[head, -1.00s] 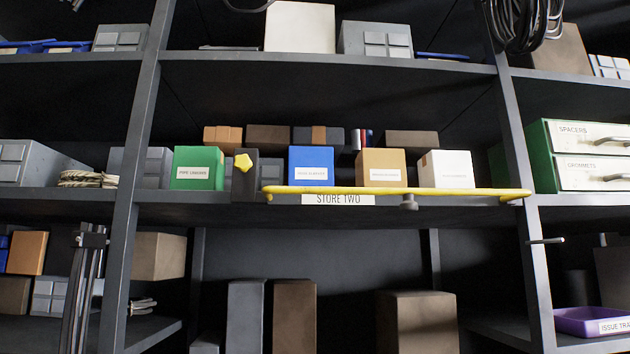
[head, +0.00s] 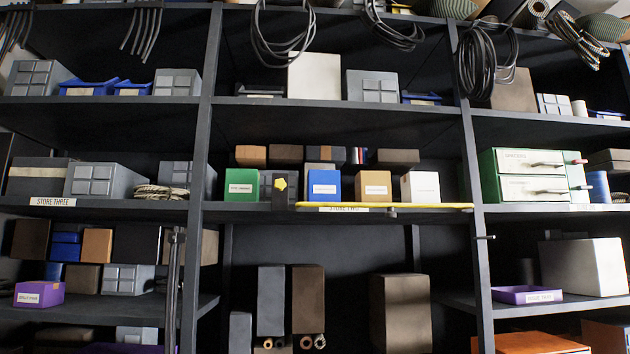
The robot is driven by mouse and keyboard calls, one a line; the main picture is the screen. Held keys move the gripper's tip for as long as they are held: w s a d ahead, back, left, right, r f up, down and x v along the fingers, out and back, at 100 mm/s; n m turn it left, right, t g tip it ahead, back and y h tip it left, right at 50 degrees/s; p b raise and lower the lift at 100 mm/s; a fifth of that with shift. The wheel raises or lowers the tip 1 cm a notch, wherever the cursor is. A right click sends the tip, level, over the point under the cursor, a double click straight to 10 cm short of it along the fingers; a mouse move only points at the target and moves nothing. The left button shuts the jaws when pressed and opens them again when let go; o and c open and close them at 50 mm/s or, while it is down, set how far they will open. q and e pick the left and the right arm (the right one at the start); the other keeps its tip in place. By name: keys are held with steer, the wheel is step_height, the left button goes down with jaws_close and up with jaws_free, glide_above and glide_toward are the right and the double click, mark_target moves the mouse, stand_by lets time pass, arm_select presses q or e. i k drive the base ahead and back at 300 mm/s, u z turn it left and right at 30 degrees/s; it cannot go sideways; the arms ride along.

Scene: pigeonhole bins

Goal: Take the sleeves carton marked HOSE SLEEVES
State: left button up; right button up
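Four small cartons stand in a row on the middle shelf: green (head: 243,178), blue (head: 324,180), tan (head: 373,181) and white (head: 420,183). Each has a white label on its front, too small to read surely, so I cannot tell which is marked HOSE SLEEVES. A yellow bar (head: 420,206) runs along the shelf front before the blue, tan and white cartons, low across their bases. A dark upright block (head: 291,195) with a yellow knob (head: 281,184) stands between green and blue. Neither gripper shows.
Brown and grey boxes (head: 398,156) stand behind the cartons. Dark posts (head: 204,160) bound the bay. A green drawer unit (head: 489,180) stands right, a purple tray (head: 500,297) below it. Coiled cables (head: 480,65) hang above. Boxes (head: 401,310) fill part of the bay below.

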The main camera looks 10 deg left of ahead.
mark_target(323, 186)
steer(key=u, duration=1.3)
steer(key=i, duration=0.75)
steer(key=z, duration=0.7)
steer(key=i, duration=0.6)
steer(key=z, duration=0.7)
